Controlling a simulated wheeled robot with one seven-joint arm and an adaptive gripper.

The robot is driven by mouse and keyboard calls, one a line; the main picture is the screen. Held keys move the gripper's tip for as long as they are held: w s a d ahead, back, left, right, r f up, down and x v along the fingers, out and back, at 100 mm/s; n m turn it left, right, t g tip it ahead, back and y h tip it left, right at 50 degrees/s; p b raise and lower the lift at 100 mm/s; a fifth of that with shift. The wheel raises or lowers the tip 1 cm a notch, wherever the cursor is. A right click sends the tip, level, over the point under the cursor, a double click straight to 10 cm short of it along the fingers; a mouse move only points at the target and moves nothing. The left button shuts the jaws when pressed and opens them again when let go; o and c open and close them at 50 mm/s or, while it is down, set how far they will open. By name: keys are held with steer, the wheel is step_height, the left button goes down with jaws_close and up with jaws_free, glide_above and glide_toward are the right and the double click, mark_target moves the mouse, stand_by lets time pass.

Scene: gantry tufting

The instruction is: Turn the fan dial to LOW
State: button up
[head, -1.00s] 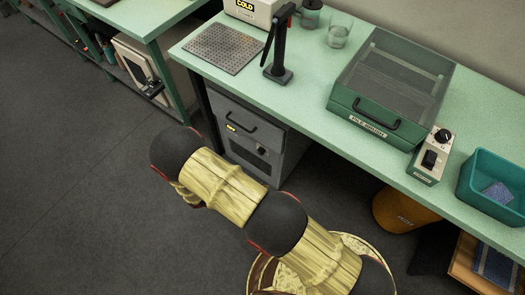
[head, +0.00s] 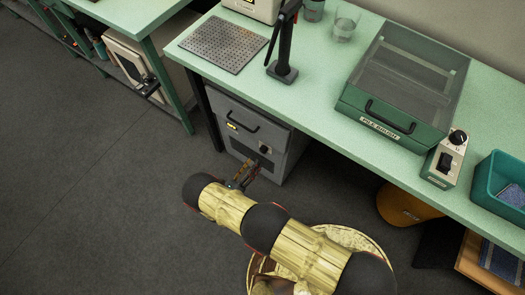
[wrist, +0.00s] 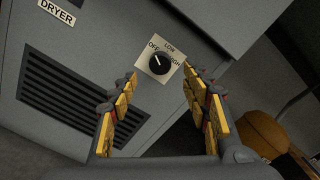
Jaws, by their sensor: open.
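The fan dial (wrist: 159,64) is a black round knob on a pale square plate marked OFF, LOW and HIGH. Its white mark seems to point up-left, towards OFF. My gripper (wrist: 159,80) is open and empty. Its yellow-padded fingers lie left and right of the dial in the wrist view, and the dial shows beyond them, apparently untouched. In the head view my gripper (head: 243,174) is just in front of the dryer's lower front.
The dryer stands under a green bench (head: 330,120), with a drawer handle (head: 238,122) above the dial. A dark vent (wrist: 75,95) is left of the dial. An orange bin (head: 405,207) stands to the right under the bench. Floor to the left is clear.

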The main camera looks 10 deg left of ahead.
mark_target(262, 152)
steer(key=b+x, duration=0.2)
steer(key=x, duration=0.5)
steer(key=shift+w+d, duration=0.1)
steer(key=shift+w, duration=0.2)
steer(key=c, duration=0.3)
steer(key=c, duration=0.8)
steer(key=shift+c, duration=0.3)
steer(key=shift+m, duration=0.4)
steer(key=m, duration=0.5)
steer(key=shift+m, duration=0.3)
steer(key=m, duration=0.5)
steer(key=shift+d, duration=0.1)
steer(key=shift+m, duration=0.3)
